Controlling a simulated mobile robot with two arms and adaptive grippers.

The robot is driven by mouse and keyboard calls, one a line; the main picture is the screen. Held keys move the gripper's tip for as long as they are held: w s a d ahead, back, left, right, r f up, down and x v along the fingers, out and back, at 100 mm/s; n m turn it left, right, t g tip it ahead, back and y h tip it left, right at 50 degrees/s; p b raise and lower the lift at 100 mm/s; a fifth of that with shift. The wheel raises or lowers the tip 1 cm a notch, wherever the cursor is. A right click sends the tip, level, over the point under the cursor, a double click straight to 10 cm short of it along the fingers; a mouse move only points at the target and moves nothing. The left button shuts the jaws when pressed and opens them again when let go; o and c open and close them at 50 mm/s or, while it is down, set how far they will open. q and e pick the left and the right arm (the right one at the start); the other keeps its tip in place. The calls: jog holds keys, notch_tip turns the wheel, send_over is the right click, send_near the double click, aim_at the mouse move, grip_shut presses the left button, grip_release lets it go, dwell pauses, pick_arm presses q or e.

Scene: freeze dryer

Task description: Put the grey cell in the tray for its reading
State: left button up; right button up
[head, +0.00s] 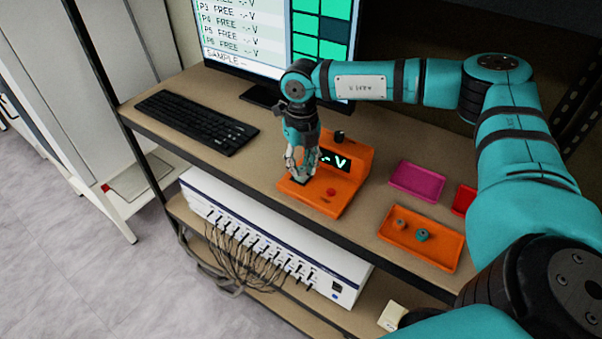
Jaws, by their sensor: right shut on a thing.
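My right gripper (298,176) points down at the left part of an orange tester (330,205) with a small "-V" display. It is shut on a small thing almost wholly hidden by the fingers. I take this to be the grey cell, as no plainly grey cell shows elsewhere. I cannot tell whether it touches the tester. An orange tray (447,253) to the right holds a small orange-topped cell (400,225) and a teal cell (422,235). A magenta tray (417,181) and a red tray (464,200), partly hidden by my arm, lie behind it. My left gripper is out of view.
A monitor (270,28) stands at the back, with a black keyboard (190,120) in front of its left side. A white cabled unit (270,238) sits on the shelf below. Bench surface is free between the tester and the trays.

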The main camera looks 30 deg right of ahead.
aim_at(301, 169)
jog(key=shift+r+p, duration=0.95)
jog(key=shift+r, duration=0.75)
